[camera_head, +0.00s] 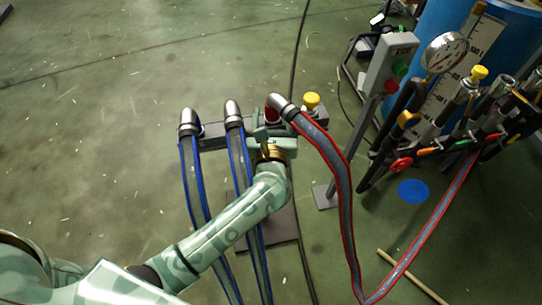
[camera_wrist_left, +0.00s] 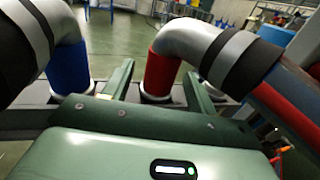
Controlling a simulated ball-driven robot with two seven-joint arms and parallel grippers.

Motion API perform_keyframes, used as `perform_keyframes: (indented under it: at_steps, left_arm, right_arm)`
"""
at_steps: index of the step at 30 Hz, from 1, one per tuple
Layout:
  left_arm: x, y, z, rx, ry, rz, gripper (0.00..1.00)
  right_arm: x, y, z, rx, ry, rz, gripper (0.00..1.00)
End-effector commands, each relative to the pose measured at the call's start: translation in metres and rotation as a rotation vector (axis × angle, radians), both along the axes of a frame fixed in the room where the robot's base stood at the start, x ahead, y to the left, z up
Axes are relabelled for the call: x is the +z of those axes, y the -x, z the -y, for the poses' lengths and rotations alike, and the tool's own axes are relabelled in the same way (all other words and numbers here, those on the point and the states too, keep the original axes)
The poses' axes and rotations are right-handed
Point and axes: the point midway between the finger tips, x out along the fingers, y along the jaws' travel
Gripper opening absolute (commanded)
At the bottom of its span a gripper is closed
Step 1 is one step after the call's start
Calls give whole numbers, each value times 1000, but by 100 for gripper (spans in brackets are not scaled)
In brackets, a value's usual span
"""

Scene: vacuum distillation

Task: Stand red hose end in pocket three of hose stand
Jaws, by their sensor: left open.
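The red hose end (camera_head: 283,106), a silver elbow with a red collar, stands in the hose stand (camera_head: 213,130), right of two blue hose ends (camera_head: 188,122) (camera_head: 233,114). In the left wrist view its red collar (camera_wrist_left: 162,70) is upright, its foot at a pale ring (camera_wrist_left: 155,97) on the stand's rail. It appears to be the third place from the left. My left gripper (camera_head: 268,135) is open, its fingers (camera_wrist_left: 158,84) on either side of the collar with visible gaps. The foot inside the ring is partly hidden. My right gripper is not in view.
A yellow cap (camera_head: 312,100) sits near the stand's right end. The red-edged hose (camera_head: 342,190) loops down and back up to the valve manifold (camera_head: 440,145). A blue drum (camera_head: 490,45) and gauge (camera_head: 444,52) stand upper right. Floor at left is clear.

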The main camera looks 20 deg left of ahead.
Motion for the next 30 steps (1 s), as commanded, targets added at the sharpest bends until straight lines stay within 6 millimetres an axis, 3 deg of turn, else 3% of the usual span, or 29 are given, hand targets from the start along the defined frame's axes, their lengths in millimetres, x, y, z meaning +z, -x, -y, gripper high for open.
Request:
perform_keyframes:
  at_steps: [3,9,15,21,30]
  left_arm:
    - [6,36,13,-2,3,1,57]
    - [5,89,33,-2,3,1,57]
    - [4,124,46,-2,3,1,57]
    - [3,137,51,-1,2,2,57]
    - [2,138,51,-1,2,2,57]
  right_arm:
    - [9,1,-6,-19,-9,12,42]
    - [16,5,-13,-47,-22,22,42]
    - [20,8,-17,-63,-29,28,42]
    - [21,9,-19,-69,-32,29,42]
    - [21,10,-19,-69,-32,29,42]
